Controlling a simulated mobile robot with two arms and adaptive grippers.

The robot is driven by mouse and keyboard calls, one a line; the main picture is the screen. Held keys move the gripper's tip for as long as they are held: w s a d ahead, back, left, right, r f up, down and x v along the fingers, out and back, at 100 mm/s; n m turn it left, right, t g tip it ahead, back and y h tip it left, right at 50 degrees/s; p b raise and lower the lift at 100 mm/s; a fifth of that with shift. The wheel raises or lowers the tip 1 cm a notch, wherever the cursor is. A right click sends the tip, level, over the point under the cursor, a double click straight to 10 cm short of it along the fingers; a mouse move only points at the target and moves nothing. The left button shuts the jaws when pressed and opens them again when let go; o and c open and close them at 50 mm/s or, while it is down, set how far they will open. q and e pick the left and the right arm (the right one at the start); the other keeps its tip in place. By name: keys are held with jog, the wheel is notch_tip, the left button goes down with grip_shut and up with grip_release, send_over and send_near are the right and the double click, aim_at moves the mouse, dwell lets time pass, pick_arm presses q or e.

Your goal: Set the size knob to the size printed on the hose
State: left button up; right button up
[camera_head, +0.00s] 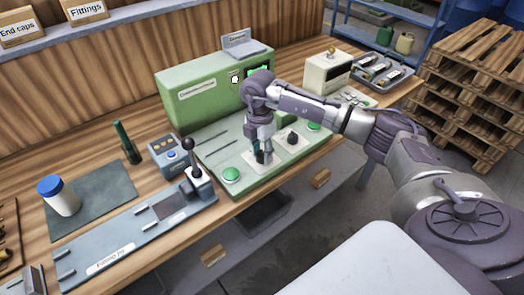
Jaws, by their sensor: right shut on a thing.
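The green machine (196,102) stands on the wooden bench with a light green panel in front. My right gripper (263,156) points down at this panel, shut on a dark knob on a white plate. The fingers hide most of that knob, and I cannot read its setting. A second black knob (292,138) sits on a white plate just right of the gripper, apart from it. A dark green upright tube (127,143), perhaps the hose, stands left of the machine; no print on it is legible. My left gripper is not in view.
Green buttons (231,174) flank the knobs. A lever fixture (196,180) on a grey jig, a small grey box (170,152) and a blue-capped jar (60,196) are to the left. A beige device (327,72) and a parts tray (382,72) are at the right.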

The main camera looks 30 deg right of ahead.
aim_at(260, 152)
jog(key=shift+w+r, duration=0.1)
jog(key=o, duration=1.1)
jog(key=shift+o, duration=0.2)
jog(key=shift+r, duration=0.15)
notch_tip(260, 152, up, 12)
jog(key=shift+w+f, duration=0.2)
jog(key=shift+w, duration=0.1)
